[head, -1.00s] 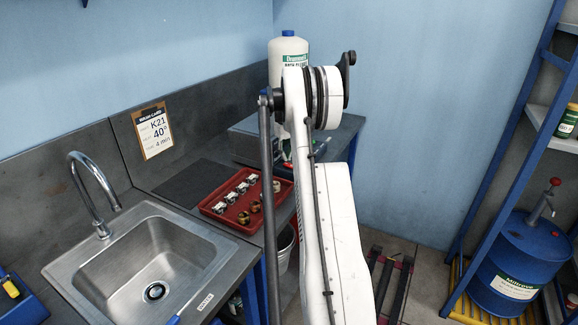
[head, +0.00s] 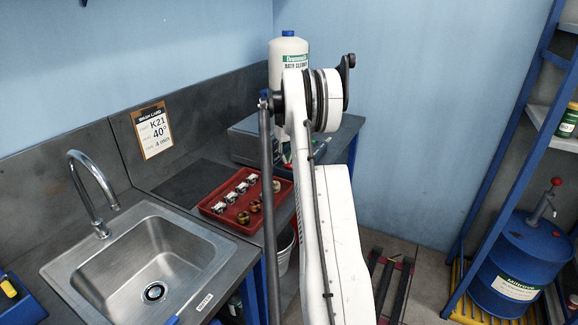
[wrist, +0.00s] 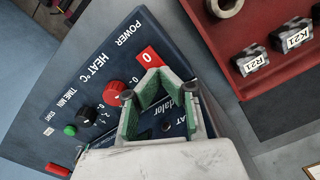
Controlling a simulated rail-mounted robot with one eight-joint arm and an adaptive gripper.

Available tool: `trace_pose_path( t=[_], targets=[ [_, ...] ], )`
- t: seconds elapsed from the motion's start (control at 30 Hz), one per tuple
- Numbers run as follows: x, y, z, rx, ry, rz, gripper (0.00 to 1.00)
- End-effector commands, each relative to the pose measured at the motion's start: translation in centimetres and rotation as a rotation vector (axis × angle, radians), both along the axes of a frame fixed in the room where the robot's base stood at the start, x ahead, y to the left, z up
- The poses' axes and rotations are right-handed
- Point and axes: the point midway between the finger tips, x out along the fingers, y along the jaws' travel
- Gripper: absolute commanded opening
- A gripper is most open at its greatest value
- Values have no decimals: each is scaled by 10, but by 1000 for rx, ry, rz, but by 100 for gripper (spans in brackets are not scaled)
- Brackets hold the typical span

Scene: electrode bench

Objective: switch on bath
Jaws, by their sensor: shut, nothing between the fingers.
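The bath's dark blue control panel (wrist: 100,85) fills the middle of the wrist view. A red power switch (wrist: 149,56) marked 0 sits beside the word POWER. My gripper (wrist: 156,76) has its green-padded fingers together, with nothing between them. Its tips appear just below the power switch in the picture; I cannot tell whether they touch it. The red heat knob (wrist: 115,93), the black time knob (wrist: 86,114) and the green start button (wrist: 70,130) lie to the left. In the head view my arm hides my gripper and the panel.
A red tray (head: 211,212) of small metal parts lies left of my arm, near the sink (head: 140,265); its edge (wrist: 222,62) is close to the panel in the wrist view. A white bottle (head: 290,52) stands behind. A work card (head: 153,130) hangs on the backboard.

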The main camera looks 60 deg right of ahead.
Motion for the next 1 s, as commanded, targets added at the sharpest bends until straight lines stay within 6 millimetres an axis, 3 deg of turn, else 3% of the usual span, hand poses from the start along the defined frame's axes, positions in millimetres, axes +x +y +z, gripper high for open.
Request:
trace_pose_path(
  t=[0.63, 1.0],
  targets=[
    [0, 0, -9, 0, 0, 0, 0],
    [0, 0, 7, 0, 0, 0, 0]
  ],
)
